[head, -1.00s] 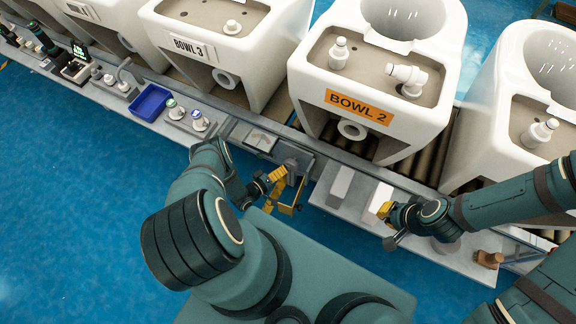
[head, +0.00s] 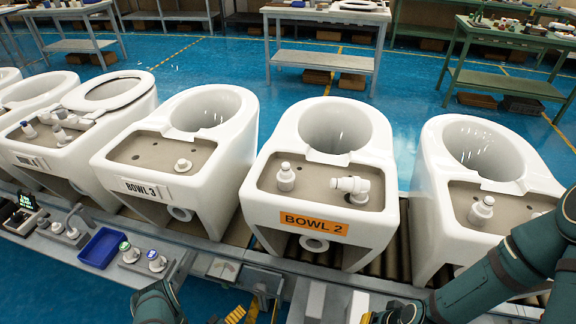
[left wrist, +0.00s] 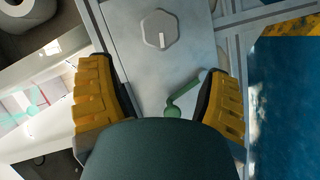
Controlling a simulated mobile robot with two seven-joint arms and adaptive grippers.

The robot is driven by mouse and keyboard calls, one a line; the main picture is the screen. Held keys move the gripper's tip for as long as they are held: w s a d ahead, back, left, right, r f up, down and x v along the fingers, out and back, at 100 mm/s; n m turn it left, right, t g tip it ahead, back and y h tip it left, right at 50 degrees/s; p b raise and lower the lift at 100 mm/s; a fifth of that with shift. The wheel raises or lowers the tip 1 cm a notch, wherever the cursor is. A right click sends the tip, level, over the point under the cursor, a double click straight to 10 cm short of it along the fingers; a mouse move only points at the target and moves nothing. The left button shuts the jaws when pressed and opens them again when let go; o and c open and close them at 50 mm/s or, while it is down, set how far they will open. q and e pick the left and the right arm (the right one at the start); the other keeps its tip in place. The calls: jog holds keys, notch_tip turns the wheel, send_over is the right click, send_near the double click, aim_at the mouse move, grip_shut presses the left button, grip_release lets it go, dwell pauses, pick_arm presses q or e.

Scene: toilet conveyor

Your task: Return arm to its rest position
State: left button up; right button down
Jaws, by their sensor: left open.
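My left gripper (head: 245,314) shows at the bottom edge of the head view, with yellow fingers partly cut off by the frame. In the left wrist view my left gripper (left wrist: 158,80) has its yellow fingers wide apart with nothing held between them. My right arm comes in from the right.
White toilet bowls stand on a roller conveyor, including BOWL 2 (head: 320,208) and BOWL 3 (head: 182,158). The grey bench ledge in front holds a blue tray (head: 101,247) and several white fittings. Worktables (head: 327,50) stand far back across open blue floor.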

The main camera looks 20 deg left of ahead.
pick_arm(q)
jog(key=w+d+r+m+g+y, duration=0.2)
jog(key=w+d+r+g, duration=0.2)
jog(key=w+r+g, duration=0.3)
jog(key=s+d+r+m+g+h, duration=0.15)
jog(key=s+d+r+g, duration=0.25)
jog(key=s+d+r, duration=0.4)
jog(key=s+d+r+m+g, duration=0.35)
jog(key=s+d+r, duration=0.35)
jog(key=r, duration=0.4)
jog(key=w+d+r+m, duration=0.1)
jog(key=w+r, duration=0.3)
jog(key=w, duration=0.1)
jog(key=shift+d+r+t, duration=0.15)
jog(key=shift+d+t, duration=0.15)
jog(key=shift+t, duration=0.15)
jog(key=shift+w, duration=0.1)
